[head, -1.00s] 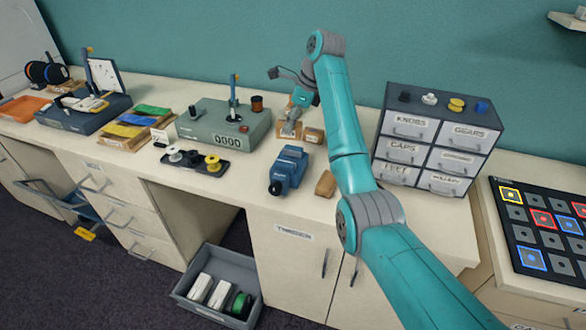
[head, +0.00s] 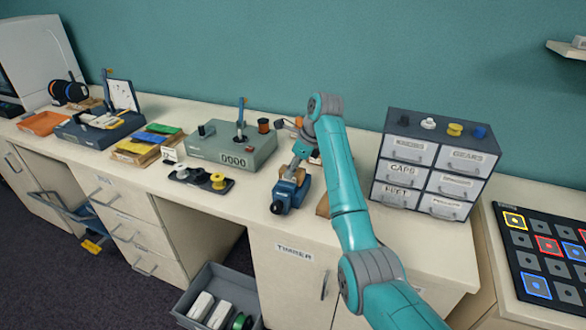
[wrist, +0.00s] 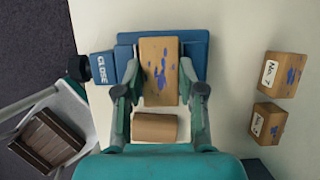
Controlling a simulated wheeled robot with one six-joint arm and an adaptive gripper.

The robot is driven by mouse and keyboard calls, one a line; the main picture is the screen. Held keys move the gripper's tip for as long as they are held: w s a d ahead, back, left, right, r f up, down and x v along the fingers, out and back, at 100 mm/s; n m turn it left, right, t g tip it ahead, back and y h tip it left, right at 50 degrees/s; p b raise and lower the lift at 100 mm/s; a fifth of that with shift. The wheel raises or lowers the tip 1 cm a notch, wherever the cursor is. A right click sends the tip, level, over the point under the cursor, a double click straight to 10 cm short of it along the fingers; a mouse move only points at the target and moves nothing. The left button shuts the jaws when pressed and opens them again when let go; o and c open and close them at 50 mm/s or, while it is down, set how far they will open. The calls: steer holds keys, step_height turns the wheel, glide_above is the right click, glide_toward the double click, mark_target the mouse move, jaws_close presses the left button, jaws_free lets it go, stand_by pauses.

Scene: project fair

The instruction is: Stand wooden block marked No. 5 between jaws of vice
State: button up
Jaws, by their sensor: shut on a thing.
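The blue vice (head: 284,197) stands on the bench near its front edge; in the wrist view its blue body (wrist: 197,50) and a CLOSE label show. My gripper (wrist: 159,68) is shut on a wooden block (wrist: 158,85) with blue stains, its fingers on the block's two sides. No number shows on the held block. The block is over the vice; I cannot tell whether it is down between the jaws or still above them. In the head view my gripper (head: 299,150) is at the vice, partly hidden by my arm.
A plain wooden block (wrist: 155,127) lies close beside the vice. A block marked No. 7 (wrist: 283,75) and another labelled block (wrist: 268,123) stand to the right. A drawer cabinet (head: 432,165) stands right, a grey counter box (head: 205,150) left. A grey crate (head: 215,285) is on the floor.

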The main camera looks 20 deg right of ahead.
steer(key=shift+f, duration=0.2)
steer(key=o, duration=1.1)
steer(key=shift+o, duration=0.2)
